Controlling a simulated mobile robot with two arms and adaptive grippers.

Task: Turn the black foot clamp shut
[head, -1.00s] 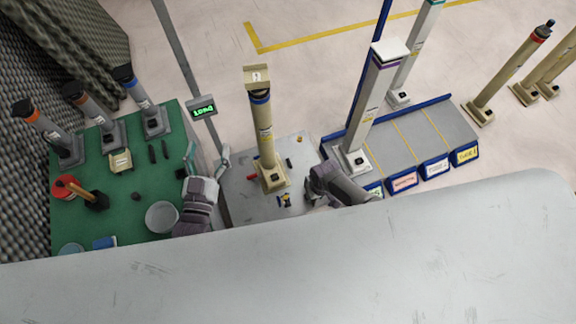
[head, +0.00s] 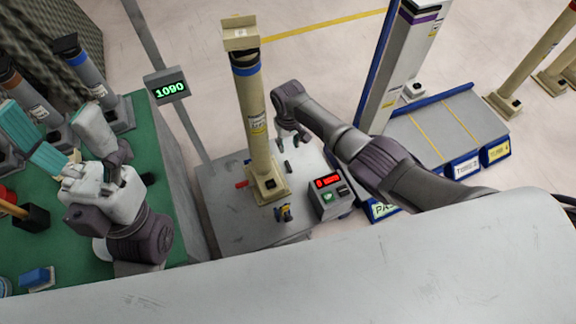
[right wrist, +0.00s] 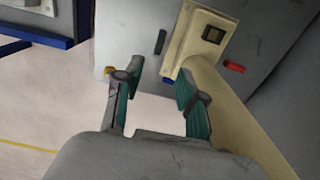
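The black foot clamp (head: 288,167) is a small dark bar on the grey table, right of the beige column's square foot (head: 268,187). In the right wrist view the clamp (right wrist: 160,42) lies beside the foot, apart from it. My right gripper (head: 290,137) is above the table's far side, behind the clamp. In the right wrist view its teal-padded fingers (right wrist: 155,78) are spread and empty, with the clamp beyond the gap between them. My left gripper (head: 68,140) is open and empty above the green table.
The tall beige column (head: 257,120) stands close left of my right gripper. A red clamp (head: 241,184) lies left of its foot.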

